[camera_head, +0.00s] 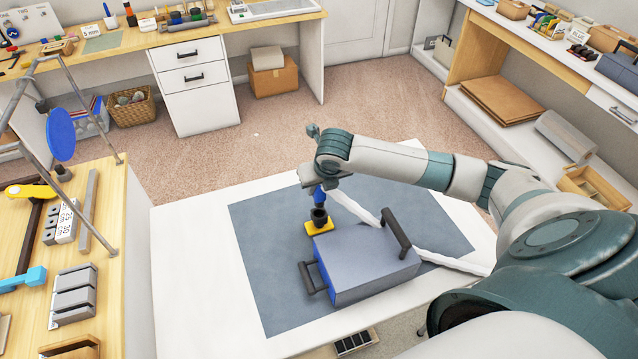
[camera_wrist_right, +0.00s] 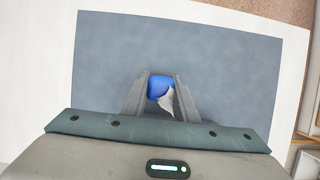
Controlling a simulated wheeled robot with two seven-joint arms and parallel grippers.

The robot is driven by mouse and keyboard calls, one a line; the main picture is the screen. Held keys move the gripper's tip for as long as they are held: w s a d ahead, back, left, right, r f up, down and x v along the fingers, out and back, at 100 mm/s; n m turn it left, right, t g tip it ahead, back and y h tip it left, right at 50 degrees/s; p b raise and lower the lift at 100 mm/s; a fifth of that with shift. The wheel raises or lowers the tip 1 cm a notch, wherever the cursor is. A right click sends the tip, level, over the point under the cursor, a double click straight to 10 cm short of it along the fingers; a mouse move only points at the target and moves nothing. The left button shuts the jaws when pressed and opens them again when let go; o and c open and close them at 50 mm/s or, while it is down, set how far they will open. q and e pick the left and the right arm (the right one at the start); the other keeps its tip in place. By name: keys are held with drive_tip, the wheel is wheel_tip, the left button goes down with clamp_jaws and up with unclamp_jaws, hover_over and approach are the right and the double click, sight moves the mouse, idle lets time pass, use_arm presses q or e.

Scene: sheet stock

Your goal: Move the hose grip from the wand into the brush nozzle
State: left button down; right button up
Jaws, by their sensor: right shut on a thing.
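My right gripper (camera_head: 317,186) is shut on the blue hose grip (camera_head: 319,196), above the grey mat. In the right wrist view the blue grip (camera_wrist_right: 160,88) sits between the two fingers, with a piece of white hose beside it. The brush nozzle (camera_head: 316,228) has a yellow base and a dark upright socket. The grip is directly over the socket, close to or touching it; I cannot tell if it is inside. The white hose (camera_head: 435,258) runs from the grip behind the grey and blue box. I cannot pick out the wand. My left gripper is out of view.
The grey box (camera_head: 365,265) with dark handles stands right beside the nozzle. The grey mat (camera_head: 270,260) is clear on its left, on a white table (camera_head: 185,280). A wooden bench (camera_head: 120,300) with tools and a metal frame stands at the left.

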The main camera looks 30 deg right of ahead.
sight(319, 202)
drive_tip(key=shift+f+b, duration=0.4)
drive_tip(key=shift+f, duration=1.05)
drive_tip(key=shift+f, duration=0.1)
drive_tip(key=shift+p, duration=0.8)
idle(0.5)
drive_tip(key=shift+f, duration=1.85)
idle(3.3)
